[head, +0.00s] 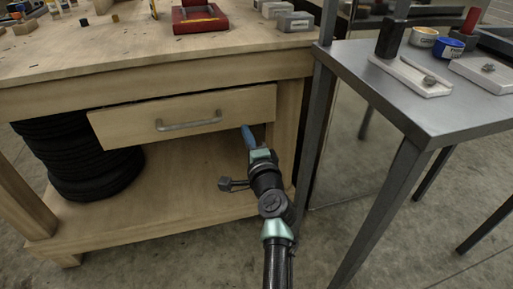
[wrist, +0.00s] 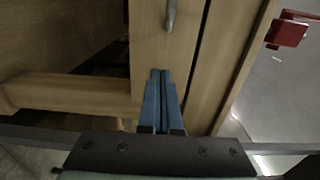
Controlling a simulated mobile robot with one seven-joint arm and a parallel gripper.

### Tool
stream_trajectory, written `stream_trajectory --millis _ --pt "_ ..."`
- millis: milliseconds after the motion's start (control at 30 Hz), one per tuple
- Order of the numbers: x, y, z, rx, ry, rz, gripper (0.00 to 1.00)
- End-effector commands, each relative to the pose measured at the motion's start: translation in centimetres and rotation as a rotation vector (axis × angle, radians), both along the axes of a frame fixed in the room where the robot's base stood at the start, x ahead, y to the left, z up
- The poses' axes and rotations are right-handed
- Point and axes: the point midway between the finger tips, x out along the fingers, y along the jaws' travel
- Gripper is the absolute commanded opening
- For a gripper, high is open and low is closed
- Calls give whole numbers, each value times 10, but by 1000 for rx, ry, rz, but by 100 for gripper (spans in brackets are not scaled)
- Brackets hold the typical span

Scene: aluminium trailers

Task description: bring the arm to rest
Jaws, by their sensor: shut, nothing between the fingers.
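My gripper (head: 246,133) shows in the head view at the end of my arm, with its blue fingers by the right end of the wooden drawer (head: 140,127). In the wrist view my gripper (wrist: 160,76) has its two blue fingers together with nothing between them. The fingertips appear close to the drawer front (wrist: 148,45); I cannot tell whether they touch it. The drawer's metal handle (head: 188,123) is to the left of my gripper and also shows at the top of the wrist view (wrist: 170,14). The drawer stands somewhat out from the bench.
The wooden workbench (head: 130,62) carries a red tray (head: 200,18). Black tyres (head: 85,160) are stacked on its lower shelf. A grey metal table (head: 400,95) with cans stands at the right, its legs close to my arm. Concrete floor shows in front.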

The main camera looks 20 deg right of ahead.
Motion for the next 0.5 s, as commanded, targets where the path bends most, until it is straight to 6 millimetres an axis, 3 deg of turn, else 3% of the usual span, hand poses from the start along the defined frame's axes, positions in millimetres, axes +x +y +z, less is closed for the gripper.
stream_trajectory --millis 233,500 --pt "-40 0 1 1 2 0 0" --pt "-58 -1 0 0 0 0 0"
